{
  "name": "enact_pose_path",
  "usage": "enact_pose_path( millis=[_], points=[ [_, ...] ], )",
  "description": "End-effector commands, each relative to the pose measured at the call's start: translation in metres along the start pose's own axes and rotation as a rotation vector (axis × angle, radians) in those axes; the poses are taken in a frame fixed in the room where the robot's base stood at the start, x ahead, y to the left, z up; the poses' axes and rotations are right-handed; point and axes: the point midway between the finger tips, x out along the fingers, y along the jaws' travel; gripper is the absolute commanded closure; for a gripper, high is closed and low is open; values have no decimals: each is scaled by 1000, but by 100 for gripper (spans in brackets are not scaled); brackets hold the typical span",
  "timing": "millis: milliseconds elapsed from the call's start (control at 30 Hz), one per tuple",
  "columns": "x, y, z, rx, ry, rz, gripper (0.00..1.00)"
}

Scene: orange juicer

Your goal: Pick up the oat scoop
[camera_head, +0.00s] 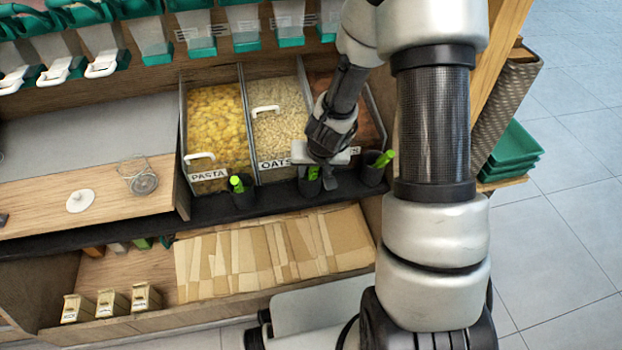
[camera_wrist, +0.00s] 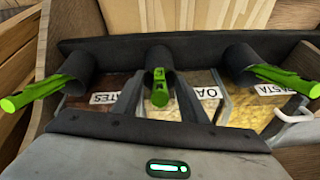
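The oat scoop's green handle (camera_head: 313,172) sticks up from the middle dark holder on the black ledge, below the oats bin (camera_head: 278,122). In the wrist view the oat scoop (camera_wrist: 160,92) stands between my two dark fingers, with gaps on both sides. My gripper (camera_head: 322,176) is over the middle holder, and the wrist view shows it (camera_wrist: 158,82) open around the handle, not closed on it. The lower part of the scoop is hidden in its holder.
A pasta scoop (camera_head: 236,184) stands in a holder to the left, and another green-handled scoop (camera_head: 384,160) to the right. The pasta bin (camera_head: 216,120) is left of the oats. Flat paper bags (camera_head: 275,255) lie on the shelf below.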

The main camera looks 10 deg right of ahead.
Motion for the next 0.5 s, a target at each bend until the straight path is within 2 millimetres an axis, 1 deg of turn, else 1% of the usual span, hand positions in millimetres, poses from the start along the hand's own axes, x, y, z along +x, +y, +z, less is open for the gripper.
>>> enact_pose_path(
  millis=[33,267,500],
  points=[
    [0,0,0,0,0,0,61],
    [0,0,0,0,0,0,100],
    [0,0,0,0,0,0,100]
  ],
)
